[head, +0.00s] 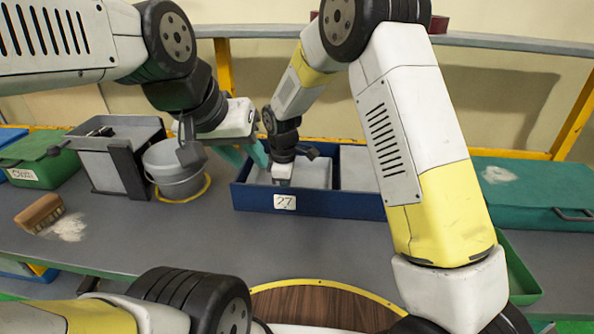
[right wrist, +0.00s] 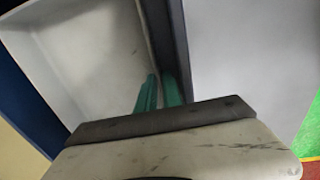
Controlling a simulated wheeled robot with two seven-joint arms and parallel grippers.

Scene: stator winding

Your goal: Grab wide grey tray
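A wide light-grey tray (head: 316,172) sits in the left part of a blue bin (head: 310,204) labelled 27. In the right wrist view the grey tray (right wrist: 85,55) shows its inside and a side wall. My right gripper (head: 282,182) reaches down into the bin at this tray. In the wrist view its teal fingers (right wrist: 160,92) are close together at the tray's wall, beside a dark divider, apparently one on each side of the wall. My left gripper (head: 246,158) hangs left of the bin, its teal fingers apart, with nothing seen between them.
Another grey surface (head: 358,168) lies in the bin's right part. A grey bucket (head: 177,172) and a grey box in a black holder (head: 118,165) stand to the left. A brush (head: 39,213) lies farther left. A green case (head: 530,192) is at the right. The table before the bin is clear.

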